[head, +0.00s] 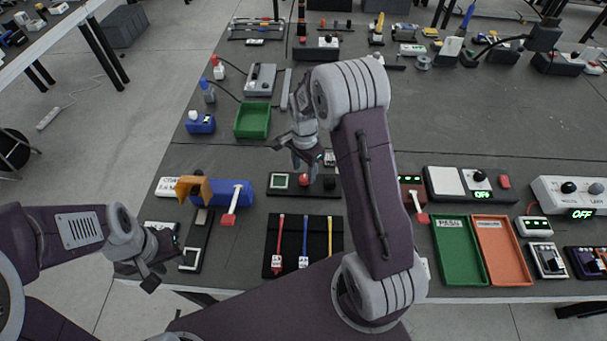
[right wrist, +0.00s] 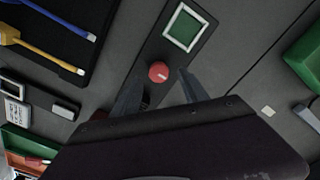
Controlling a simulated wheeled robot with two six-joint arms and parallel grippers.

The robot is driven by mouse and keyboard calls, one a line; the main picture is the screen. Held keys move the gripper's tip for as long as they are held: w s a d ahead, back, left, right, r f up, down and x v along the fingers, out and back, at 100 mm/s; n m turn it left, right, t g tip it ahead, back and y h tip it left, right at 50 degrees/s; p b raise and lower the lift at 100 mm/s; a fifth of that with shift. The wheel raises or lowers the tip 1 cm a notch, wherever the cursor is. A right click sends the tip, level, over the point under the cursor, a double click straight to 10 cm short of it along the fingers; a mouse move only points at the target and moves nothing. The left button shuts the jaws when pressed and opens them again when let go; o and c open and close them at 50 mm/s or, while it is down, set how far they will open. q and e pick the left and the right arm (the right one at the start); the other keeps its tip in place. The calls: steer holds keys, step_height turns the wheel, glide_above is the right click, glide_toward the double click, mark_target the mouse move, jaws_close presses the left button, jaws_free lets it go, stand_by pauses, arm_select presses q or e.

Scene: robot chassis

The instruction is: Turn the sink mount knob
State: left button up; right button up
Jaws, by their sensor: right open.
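A round red knob (right wrist: 158,72) with a small white mark sits on a dark panel beside a white-framed green square (right wrist: 183,27). In the head view the red knob (head: 304,180) is just below my right gripper (head: 304,165). My right gripper (right wrist: 160,80) is open and empty, with one finger on each side of the knob in the right wrist view. Whether the fingers touch the knob cannot be told. My left gripper (head: 160,263) is at the table's front left edge, away from the knob, and its opening is unclear.
A black tray (head: 293,220) with colored cable pieces lies in front of the knob panel. A blue device (head: 234,192) with a red-ended lever stands to the left. A green tray (head: 458,250) and an orange tray (head: 505,250) lie to the right.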

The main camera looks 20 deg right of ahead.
mark_target(304, 180)
steer(key=f, duration=0.2)
steer(key=shift+s+f, duration=0.2)
steer(key=shift+f, duration=0.25)
jaws_close()
